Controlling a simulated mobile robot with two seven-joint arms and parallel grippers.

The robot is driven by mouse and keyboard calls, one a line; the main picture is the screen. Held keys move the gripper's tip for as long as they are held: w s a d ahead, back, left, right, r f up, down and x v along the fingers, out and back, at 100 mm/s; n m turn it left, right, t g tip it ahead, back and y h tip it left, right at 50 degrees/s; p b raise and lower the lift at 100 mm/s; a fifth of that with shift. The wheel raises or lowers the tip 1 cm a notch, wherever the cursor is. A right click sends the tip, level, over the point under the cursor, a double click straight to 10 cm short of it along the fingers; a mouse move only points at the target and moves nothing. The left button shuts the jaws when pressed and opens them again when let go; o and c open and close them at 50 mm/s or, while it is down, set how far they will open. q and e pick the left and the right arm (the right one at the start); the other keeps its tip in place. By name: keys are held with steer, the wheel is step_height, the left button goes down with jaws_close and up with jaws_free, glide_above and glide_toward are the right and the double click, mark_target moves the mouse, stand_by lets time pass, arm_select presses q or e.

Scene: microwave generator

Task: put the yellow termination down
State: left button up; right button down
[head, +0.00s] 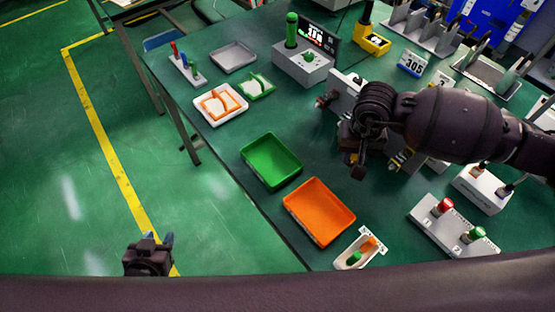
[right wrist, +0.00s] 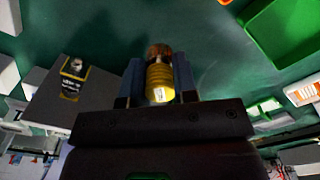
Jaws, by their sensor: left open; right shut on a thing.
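The yellow termination (right wrist: 160,80) is a small ribbed yellow cylinder with a copper-coloured end. My right gripper (right wrist: 158,85) is shut on it in the right wrist view, with one finger on each side. My left gripper (head: 152,250) is open and empty at the lower left, over the floor and off the table.
A green tray (head: 271,161) and an orange tray (head: 319,212) lie near the table's left edge. A small white holder (head: 360,249) with orange and green pieces is below them. A grey box with a green knob (head: 304,65) stands further back.

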steer(key=a+m, duration=0.1)
steer(key=w+a+f+m, duration=0.1)
steer(key=m, duration=0.1)
steer(key=a+f+m+b, duration=0.1)
steer(key=shift+w+f+m, duration=0.25)
steer(key=shift+w+m, duration=0.05)
steer(key=w+a+r+m, duration=0.3)
steer(key=a+r+m, duration=0.25)
steer(key=m, duration=0.25)
step_height(320, 180, up, 9)
steer(key=m, duration=1.4)
glide_above(271, 163)
step_height(271, 163, down, 15)
steer(key=shift+r, duration=0.1)
steer(key=shift+f+b, duration=0.55)
steer(key=shift+f, duration=1.75)
steer(key=shift+w, duration=0.1)
arm_select(q)
steer(key=f, duration=0.3)
steer(key=shift+w+d, duration=0.1)
steer(key=shift+d, duration=0.15)
arm_select(e)
steer(key=shift+f, duration=0.2)
arm_select(q)
steer(key=shift+f, duration=0.1)
arm_select(e)
steer(key=shift+f, duration=0.2)
